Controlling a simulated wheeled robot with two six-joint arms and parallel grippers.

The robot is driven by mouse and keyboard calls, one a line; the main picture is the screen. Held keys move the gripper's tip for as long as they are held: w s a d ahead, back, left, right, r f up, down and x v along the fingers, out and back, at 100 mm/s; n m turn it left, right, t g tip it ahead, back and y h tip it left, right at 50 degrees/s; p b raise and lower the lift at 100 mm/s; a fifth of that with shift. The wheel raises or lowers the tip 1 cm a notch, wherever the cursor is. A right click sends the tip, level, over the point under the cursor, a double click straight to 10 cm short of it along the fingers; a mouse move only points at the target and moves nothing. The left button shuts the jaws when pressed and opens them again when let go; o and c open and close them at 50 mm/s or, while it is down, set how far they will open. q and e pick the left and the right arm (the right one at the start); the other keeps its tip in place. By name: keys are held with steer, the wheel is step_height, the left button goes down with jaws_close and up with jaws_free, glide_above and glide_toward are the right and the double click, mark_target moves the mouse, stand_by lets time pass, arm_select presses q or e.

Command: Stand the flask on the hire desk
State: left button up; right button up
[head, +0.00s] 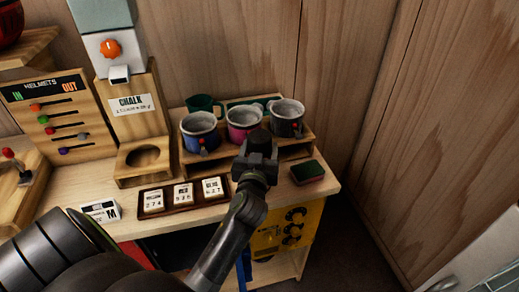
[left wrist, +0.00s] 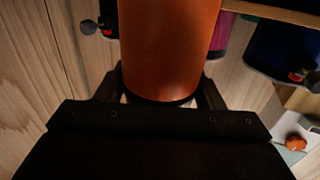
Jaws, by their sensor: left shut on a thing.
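My left gripper (head: 258,150) is at the front of the hire desk (head: 295,194), in front of the mugs. In the left wrist view it is shut on the flask (left wrist: 170,45), an orange-brown cylinder with a dark rim between the fingers. In the head view the gripper hides most of the flask; a dark round top shows at the jaws, and I cannot tell if it is the flask's cap. I cannot tell whether the flask touches the desk. My right gripper is out of view.
A wooden rack holds blue (head: 200,132), pink (head: 243,123) and dark (head: 286,118) mugs. A card tray (head: 182,206) lies left of my gripper, a dark green block (head: 307,172) to its right. A chalk dispenser (head: 110,55) stands at the left.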

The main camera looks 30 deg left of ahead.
arm_select(q)
steer(key=shift+f, duration=0.1)
steer(key=o, duration=1.6)
